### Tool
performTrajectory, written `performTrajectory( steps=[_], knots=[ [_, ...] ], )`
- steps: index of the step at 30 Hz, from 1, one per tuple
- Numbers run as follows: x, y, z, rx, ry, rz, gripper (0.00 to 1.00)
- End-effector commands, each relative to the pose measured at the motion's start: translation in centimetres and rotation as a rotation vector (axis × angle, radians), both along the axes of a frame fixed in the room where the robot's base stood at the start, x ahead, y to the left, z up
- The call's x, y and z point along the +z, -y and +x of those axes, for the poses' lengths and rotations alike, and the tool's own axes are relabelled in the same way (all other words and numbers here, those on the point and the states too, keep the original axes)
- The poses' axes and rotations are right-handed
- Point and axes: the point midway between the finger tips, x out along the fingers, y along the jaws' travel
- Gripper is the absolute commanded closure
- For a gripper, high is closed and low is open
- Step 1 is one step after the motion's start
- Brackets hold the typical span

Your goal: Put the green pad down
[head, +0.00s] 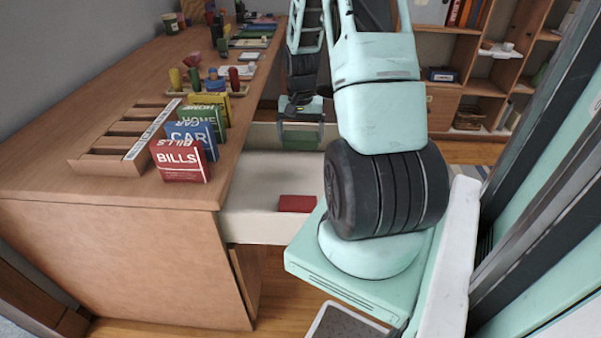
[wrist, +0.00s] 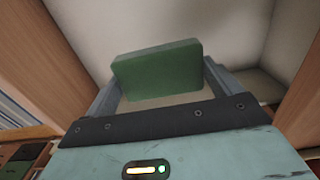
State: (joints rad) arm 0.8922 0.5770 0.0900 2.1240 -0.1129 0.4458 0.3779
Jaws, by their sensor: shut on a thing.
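The green pad (wrist: 158,72) is a dark green block held between the fingers of my gripper (wrist: 160,85) in the wrist view. In the head view, my gripper (head: 301,128) points down with the green pad (head: 300,141) at its fingertips. The pad is over the open white drawer (head: 262,180) of the wooden desk. The wrist view shows the drawer's pale inside beyond the pad. I cannot tell whether the pad touches the drawer floor.
A red block (head: 297,203) lies in the drawer's near part. On the desk (head: 90,160) are a wooden sorter (head: 115,150), a red BILLS box (head: 180,160), a blue CAR box (head: 192,138) and several small items. Shelves (head: 465,85) stand behind. Between red block and pad the drawer floor looks bare.

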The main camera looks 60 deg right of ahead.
Motion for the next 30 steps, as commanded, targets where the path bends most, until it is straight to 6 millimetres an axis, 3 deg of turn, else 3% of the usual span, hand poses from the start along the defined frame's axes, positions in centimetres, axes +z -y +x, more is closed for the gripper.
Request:
performTrajectory(
  steps=[5, 21, 30],
  knots=[
    [-0.2, 0.0, 0.0, 0.000, 0.000, 0.000, 0.28],
    [-8.1, 0.0, -0.1, 0.000, -0.002, 0.001, 0.28],
    [-9.6, 0.0, 0.0, 0.000, 0.000, -0.001, 0.28]
  ],
)
